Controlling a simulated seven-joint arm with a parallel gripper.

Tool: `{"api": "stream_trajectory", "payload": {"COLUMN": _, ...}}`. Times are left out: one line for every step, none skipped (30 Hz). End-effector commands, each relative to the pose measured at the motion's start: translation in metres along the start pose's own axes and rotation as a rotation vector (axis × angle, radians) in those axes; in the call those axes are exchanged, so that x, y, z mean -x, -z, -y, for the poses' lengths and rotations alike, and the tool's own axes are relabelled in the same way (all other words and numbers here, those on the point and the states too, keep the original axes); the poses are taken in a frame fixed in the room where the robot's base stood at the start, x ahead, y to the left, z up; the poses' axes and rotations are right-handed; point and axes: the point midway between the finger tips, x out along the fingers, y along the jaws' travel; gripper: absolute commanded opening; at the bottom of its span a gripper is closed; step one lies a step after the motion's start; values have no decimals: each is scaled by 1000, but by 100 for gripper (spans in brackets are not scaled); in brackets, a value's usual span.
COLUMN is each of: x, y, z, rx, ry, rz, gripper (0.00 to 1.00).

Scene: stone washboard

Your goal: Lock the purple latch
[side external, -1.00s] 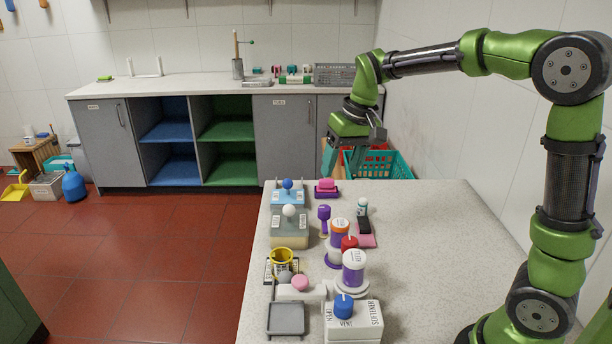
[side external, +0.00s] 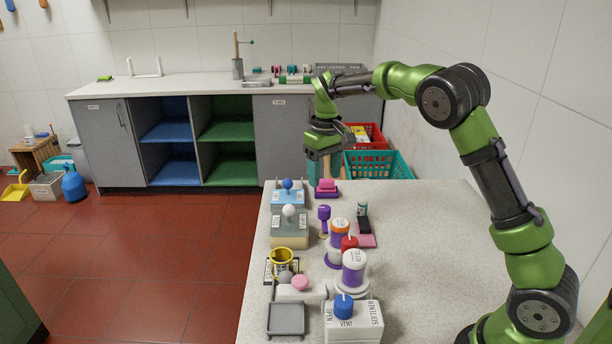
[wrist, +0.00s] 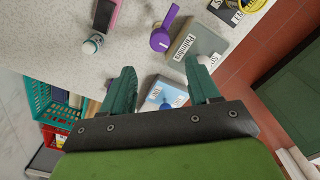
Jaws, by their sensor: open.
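A purple piece with a rounded head and a narrower stem (side external: 323,213) is on the pale worktop, right of the two knobbed blocks. It also shows in the wrist view (wrist: 163,36), lying beyond my fingers. It is the likeliest purple latch, but whether it is locked I cannot tell. My gripper (side external: 325,172) is open and empty, pointing down near the far end of the worktop, beyond the purple piece. In the wrist view the fingers (wrist: 160,78) are spread, with a light blue block (wrist: 164,94) showing between them.
The light blue block with a blue knob (side external: 288,197) and a grey-green block with a white knob (side external: 290,236) stand at left. A pink piece on a purple base (side external: 326,190) is near my gripper. Jars stand nearer. The worktop's right side (side external: 440,240) is clear.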

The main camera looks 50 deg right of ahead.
Motion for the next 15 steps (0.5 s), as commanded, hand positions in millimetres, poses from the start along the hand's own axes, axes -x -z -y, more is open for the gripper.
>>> {"api": "stream_trajectory", "payload": {"x": -13, "y": -1, "z": 0, "rx": -1, "ry": 0, "rz": 5, "gripper": 61}}
{"api": "stream_trajectory", "payload": {"x": -19, "y": -1, "z": 0, "rx": -1, "ry": 0, "rz": 6, "gripper": 61}}
{"api": "stream_trajectory", "payload": {"x": -28, "y": -1, "z": 0, "rx": -1, "ry": 1, "rz": 5, "gripper": 61}}
{"api": "stream_trajectory", "payload": {"x": -34, "y": -1, "z": 0, "rx": 0, "ry": -1, "rz": 4, "gripper": 61}}
{"api": "stream_trajectory", "payload": {"x": -41, "y": -1, "z": 0, "rx": -1, "ry": 0, "rz": 5, "gripper": 61}}
{"api": "stream_trajectory", "payload": {"x": -49, "y": -1, "z": 0, "rx": -1, "ry": 0, "rz": 5, "gripper": 61}}
{"api": "stream_trajectory", "payload": {"x": -54, "y": -1, "z": 0, "rx": -1, "ry": 0, "rz": 4, "gripper": 61}}
{"api": "stream_trajectory", "payload": {"x": -60, "y": -1, "z": 0, "rx": -2, "ry": 0, "rz": 4, "gripper": 61}}
{"api": "stream_trajectory", "payload": {"x": -67, "y": -1, "z": 0, "rx": -2, "ry": 0, "rz": 4, "gripper": 61}}
{"api": "stream_trajectory", "payload": {"x": -71, "y": -1, "z": 0, "rx": -2, "ry": -1, "rz": 3, "gripper": 61}}
{"api": "stream_trajectory", "payload": {"x": -75, "y": 0, "z": 0, "rx": -2, "ry": 1, "rz": 3, "gripper": 61}}
{"api": "stream_trajectory", "payload": {"x": -80, "y": 0, "z": 0, "rx": -1, "ry": 0, "rz": 2, "gripper": 61}}
{"api": "stream_trajectory", "payload": {"x": -83, "y": 0, "z": 0, "rx": -1, "ry": 0, "rz": 2, "gripper": 61}}
{"api": "stream_trajectory", "payload": {"x": -86, "y": 0, "z": 0, "rx": -1, "ry": 0, "rz": 2, "gripper": 61}}
{"api": "stream_trajectory", "payload": {"x": -89, "y": 0, "z": 0, "rx": -1, "ry": 0, "rz": 1, "gripper": 61}}
